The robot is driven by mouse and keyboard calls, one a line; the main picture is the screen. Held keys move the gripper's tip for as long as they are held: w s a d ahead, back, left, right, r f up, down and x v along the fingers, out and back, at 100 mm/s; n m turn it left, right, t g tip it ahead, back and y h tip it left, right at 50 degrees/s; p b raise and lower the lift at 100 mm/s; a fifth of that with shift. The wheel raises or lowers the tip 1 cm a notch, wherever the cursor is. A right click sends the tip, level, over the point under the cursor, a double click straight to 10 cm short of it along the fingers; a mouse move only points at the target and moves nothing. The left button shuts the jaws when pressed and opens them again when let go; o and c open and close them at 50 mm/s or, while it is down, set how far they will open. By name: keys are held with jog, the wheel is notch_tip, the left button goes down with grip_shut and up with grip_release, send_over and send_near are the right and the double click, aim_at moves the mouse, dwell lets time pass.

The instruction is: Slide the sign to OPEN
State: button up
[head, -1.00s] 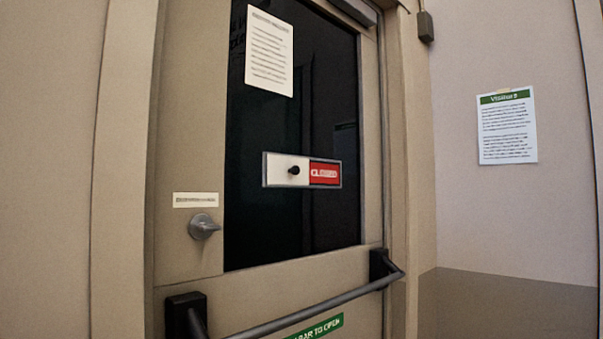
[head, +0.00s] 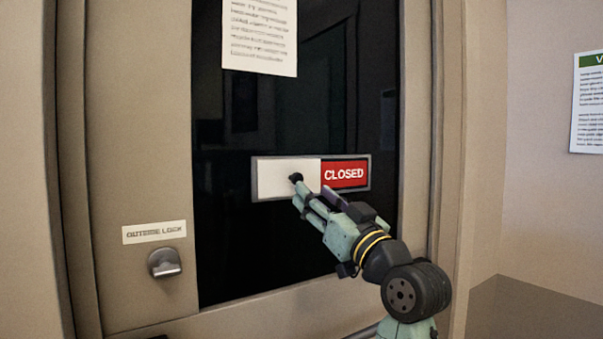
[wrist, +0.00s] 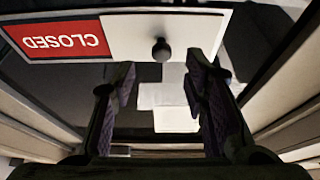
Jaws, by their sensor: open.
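The sliding sign (head: 286,187) is on the dark glass of the door. Its right part shows a red CLOSED panel (head: 345,174); its left part is a plain white cover. A small black knob (head: 296,178) sticks out of the white cover; it also shows in the wrist view (wrist: 161,49). My gripper (head: 299,197) is at the sign, close to the knob. In the wrist view my gripper (wrist: 160,88) is open, its fingers apart, with the knob ahead of the gap between them. The CLOSED panel appears upside down there (wrist: 60,41). No OPEN lettering shows.
A paper notice (head: 260,35) hangs on the glass above the sign. A lock knob (head: 164,263) sits at lower left under a label (head: 154,232). A green-topped poster (head: 588,105) is on the right wall. The glass left of the sign is clear.

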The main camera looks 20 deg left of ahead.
aim_at(298, 179)
jog(key=p+x, duration=0.1)
jog(key=x, duration=0.3)
jog(key=shift+a+r, duration=0.3)
jog(key=shift+a, duration=0.05)
jog(key=shift+w+a+r+p, duration=0.1)
jog(key=shift+w+a+p, duration=0.3)
jog(key=shift+w+a, duration=0.1)
jog(key=shift+c, duration=0.2)
grip_shut()
